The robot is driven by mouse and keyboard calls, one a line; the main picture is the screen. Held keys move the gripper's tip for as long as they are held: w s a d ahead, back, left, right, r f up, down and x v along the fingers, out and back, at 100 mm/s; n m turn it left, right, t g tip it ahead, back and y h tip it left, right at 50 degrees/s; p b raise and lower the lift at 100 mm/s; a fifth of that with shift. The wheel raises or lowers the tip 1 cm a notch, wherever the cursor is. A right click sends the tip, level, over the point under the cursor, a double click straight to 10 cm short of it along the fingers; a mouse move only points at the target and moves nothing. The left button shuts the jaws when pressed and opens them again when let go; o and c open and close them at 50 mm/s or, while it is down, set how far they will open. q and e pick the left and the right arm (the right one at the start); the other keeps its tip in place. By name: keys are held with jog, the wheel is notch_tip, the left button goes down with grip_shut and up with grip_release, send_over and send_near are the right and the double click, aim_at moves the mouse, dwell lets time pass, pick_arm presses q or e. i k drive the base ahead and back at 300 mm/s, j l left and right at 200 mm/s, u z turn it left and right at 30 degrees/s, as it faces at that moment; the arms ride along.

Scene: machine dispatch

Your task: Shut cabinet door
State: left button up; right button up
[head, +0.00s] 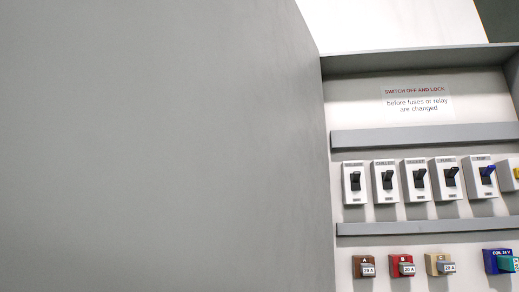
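The grey cabinet door (160,150) fills the left and middle of the head view, very close to the camera. It stands open, with the cabinet's inside showing to its right. The open cabinet (420,62) has a white back panel and a grey frame. Neither of my grippers shows in the head view. The door's outer edges and handle lie outside the picture or cannot be made out.
Inside the cabinet are a row of switches (387,181), grey horizontal rails (425,136), and coloured fuse blocks (403,266) below. A warning label (418,101) is above them. A blue relay block (497,261) is at the lower right. A white wall shows above the cabinet.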

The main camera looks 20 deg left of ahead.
aim_at(146, 145)
jog(key=j+z, duration=0.15)
jog(key=j, duration=0.25)
jog(key=k+j+z, duration=0.1)
jog(key=j, duration=0.35)
jog(key=j+z, duration=0.5)
jog(key=k+j, duration=0.05)
jog(key=j, duration=0.05)
